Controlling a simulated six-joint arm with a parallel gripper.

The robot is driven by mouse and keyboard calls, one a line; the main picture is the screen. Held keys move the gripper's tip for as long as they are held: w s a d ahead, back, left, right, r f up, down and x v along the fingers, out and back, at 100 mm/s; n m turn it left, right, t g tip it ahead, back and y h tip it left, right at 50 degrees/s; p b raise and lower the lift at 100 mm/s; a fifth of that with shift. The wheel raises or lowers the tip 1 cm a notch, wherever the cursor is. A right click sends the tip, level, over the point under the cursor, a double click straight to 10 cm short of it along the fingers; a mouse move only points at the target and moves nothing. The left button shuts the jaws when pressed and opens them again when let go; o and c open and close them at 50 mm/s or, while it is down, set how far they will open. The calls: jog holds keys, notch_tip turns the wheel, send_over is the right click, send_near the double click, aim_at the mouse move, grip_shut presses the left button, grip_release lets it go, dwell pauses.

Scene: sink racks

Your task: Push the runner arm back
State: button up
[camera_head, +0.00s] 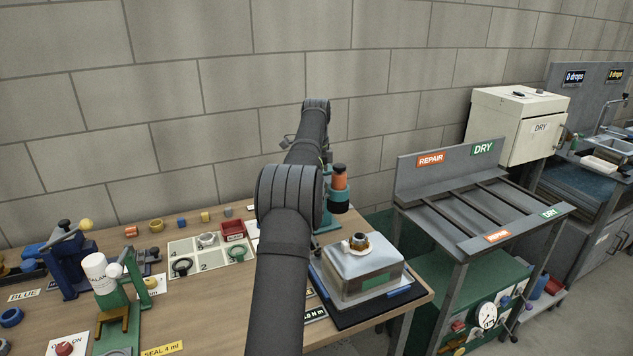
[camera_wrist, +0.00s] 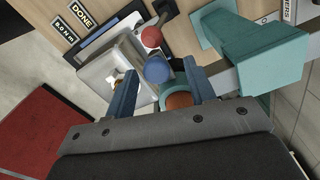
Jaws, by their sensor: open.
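The runner arm is a teal arm (camera_wrist: 262,62) with an orange, dark-capped runner body (camera_head: 339,182). In the head view it stands behind the metal box (camera_head: 362,268), and my arm hides part of it. In the wrist view my gripper (camera_wrist: 162,67) is open, its two blue fingers apart. A blue ball (camera_wrist: 158,70) shows between the fingers, with a red ball (camera_wrist: 152,37) beyond it. The orange runner body (camera_wrist: 180,101) shows lower, by the right finger. I cannot tell whether any finger touches the runner. My gripper is hidden in the head view.
The metal box sits on a dark mat (camera_head: 372,310) at the bench's right end, a small round part (camera_head: 358,240) on top. A grey REPAIR/DRY rack (camera_head: 480,208) stands to the right. Left are a numbered white board (camera_head: 210,268) and a green press (camera_head: 118,300).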

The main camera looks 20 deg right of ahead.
jog(key=shift+r, duration=3.7)
notch_tip(320, 180, down, 8)
jog(key=shift+r, duration=0.25)
jog(key=shift+s, duration=0.4)
